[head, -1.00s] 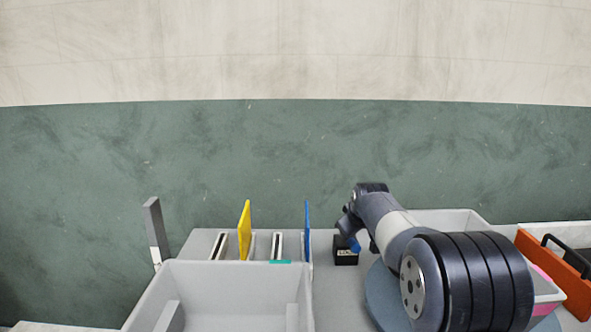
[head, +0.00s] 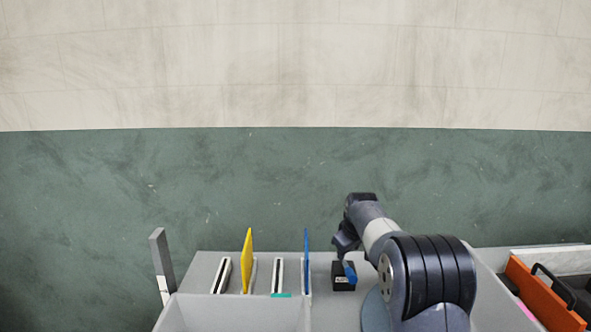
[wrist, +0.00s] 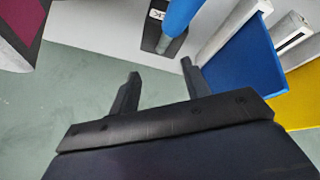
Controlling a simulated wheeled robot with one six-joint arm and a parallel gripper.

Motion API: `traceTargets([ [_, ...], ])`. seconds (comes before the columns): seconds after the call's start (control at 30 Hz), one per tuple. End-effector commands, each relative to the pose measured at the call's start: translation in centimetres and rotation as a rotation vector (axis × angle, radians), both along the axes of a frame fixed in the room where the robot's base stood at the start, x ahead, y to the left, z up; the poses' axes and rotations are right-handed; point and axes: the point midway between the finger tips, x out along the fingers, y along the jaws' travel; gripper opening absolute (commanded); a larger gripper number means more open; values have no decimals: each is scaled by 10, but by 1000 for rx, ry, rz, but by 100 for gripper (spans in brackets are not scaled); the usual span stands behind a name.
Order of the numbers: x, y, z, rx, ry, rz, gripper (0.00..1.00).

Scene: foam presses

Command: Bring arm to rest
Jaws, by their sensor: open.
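My gripper (wrist: 160,88) is open in the wrist view, its two dark fingers apart with nothing between them. Floor and a grey surface show beyond the fingers. In the head view my arm is folded above the right part of the grey deck (head: 322,312), and its wrist end points left; the fingertips are hard to make out there. A black block (head: 343,284) with a white label and a blue piece (head: 350,271) stands just below the wrist end. The blue piece also shows beyond the fingers in the wrist view (wrist: 181,14).
A yellow plate (head: 247,262) and a blue plate (head: 306,262) stand upright in slots left of my arm. A grey bin (head: 235,312) sits in front of them. A grey post (head: 160,262) rises at far left. An orange panel (head: 540,295) with a black handle stands at right.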

Motion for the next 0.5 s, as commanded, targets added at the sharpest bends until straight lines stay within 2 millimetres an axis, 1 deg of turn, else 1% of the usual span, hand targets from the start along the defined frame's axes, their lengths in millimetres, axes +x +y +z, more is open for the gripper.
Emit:
traceTargets([
  [0.03, 1, 0, 5, 0, 14, 0, 45],
  [0.5, 9, 0, 11, 0, 142, 0, 45],
])
